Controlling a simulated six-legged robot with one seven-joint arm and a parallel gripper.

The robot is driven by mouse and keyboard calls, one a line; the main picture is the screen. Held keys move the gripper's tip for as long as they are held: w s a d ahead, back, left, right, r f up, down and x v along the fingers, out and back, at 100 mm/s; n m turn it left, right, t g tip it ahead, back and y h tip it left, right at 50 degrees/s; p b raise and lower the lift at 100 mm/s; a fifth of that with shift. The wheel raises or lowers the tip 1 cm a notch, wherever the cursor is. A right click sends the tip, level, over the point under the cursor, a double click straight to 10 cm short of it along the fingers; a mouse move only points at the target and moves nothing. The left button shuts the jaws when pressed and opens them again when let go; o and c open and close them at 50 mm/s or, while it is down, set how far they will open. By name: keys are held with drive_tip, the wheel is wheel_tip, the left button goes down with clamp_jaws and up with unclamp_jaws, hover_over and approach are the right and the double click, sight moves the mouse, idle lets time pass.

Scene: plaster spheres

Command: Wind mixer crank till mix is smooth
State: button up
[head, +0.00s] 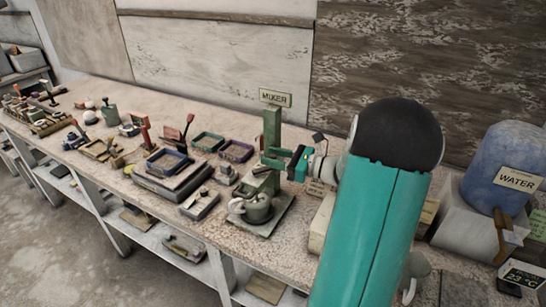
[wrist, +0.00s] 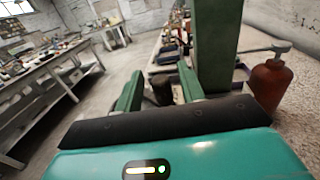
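The mixer stands on the bench under a MIXER sign, with a tall green column (head: 272,135) on a flat base. My gripper (head: 282,158) is at the column's side, above the pot. In the wrist view the column (wrist: 214,50) rises just right of my gripper (wrist: 160,88), whose two green fingers are apart. A dark upright piece (wrist: 161,90) shows between them; I cannot tell whether it is the crank handle or something beyond. The crank is not clearly visible.
A rust-red bottle (wrist: 270,85) with a pale top stands close to the column's right. A blue WATER container (head: 508,165) is at the far right. Several trays and small tools, including a dark blue tray (head: 168,162), crowd the bench to the left.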

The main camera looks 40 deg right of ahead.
drive_tip(key=shift+w+a, duration=0.15)
drive_tip(key=shift+w, duration=0.1)
clamp_jaws()
drive_tip(key=shift+w+d+n+g+y, duration=0.1)
drive_tip(key=shift+w+n+g+y, duration=0.3)
drive_tip(key=shift+n+g+y, duration=0.55)
drive_tip(key=shift+w+d+n+g+y, duration=0.1)
drive_tip(key=shift+w+n+g+y, duration=0.4)
drive_tip(key=shift+y, duration=0.75)
drive_tip(key=shift+s, duration=0.15)
unclamp_jaws()
